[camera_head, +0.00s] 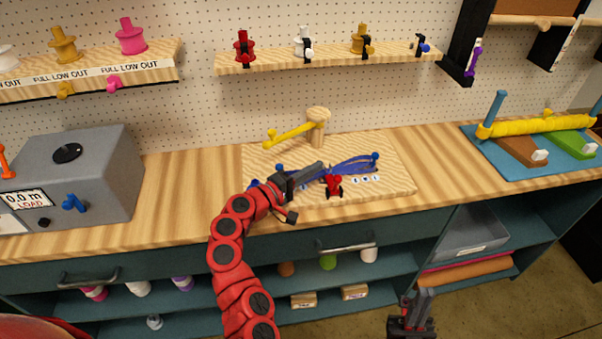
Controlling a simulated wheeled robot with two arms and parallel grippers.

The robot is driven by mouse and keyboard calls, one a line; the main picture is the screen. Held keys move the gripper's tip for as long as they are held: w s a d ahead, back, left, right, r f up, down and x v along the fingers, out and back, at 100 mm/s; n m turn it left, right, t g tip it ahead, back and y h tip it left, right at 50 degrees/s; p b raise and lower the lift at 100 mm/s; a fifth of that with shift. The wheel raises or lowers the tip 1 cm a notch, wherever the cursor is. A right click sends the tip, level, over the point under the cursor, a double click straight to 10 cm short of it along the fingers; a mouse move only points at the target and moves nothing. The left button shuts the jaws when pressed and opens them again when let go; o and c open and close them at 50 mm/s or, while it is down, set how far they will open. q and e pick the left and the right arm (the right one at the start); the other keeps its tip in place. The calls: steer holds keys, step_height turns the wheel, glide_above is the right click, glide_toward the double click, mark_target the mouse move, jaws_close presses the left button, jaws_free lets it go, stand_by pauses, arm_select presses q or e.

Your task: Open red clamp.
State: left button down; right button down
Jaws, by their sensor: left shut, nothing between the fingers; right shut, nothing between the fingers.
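A small red clamp (333,184) with dark lower parts sits on the light wooden board (390,190), at the front of a bundle of blue stems (352,166). Whether its jaws are open or shut is too small to tell. My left gripper (318,167) reaches over the board from the left. It is shut and empty, with its tips just above and left of the red clamp; I cannot tell whether they touch the stems. My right gripper (425,292) is shut and empty, low in front of the counter and well away from the clamp.
A wooden post with a yellow arm (290,134) stands behind the stems. A grey load box (100,165) is at the left and a blue tray (500,165) at the right. Spools line the wall shelf (290,62).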

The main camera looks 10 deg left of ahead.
arm_select(q)
steer(key=shift+x, duration=1.1)
steer(key=s+p, duration=0.1)
steer(key=s+d+p, duration=0.1)
steer(key=shift+s+d+r, duration=0.1)
steer(key=shift+s+d, duration=0.05)
steer(key=shift+s, duration=0.1)
steer(key=shift+s+d, duration=0.25)
steer(key=shift+s, duration=0.3)
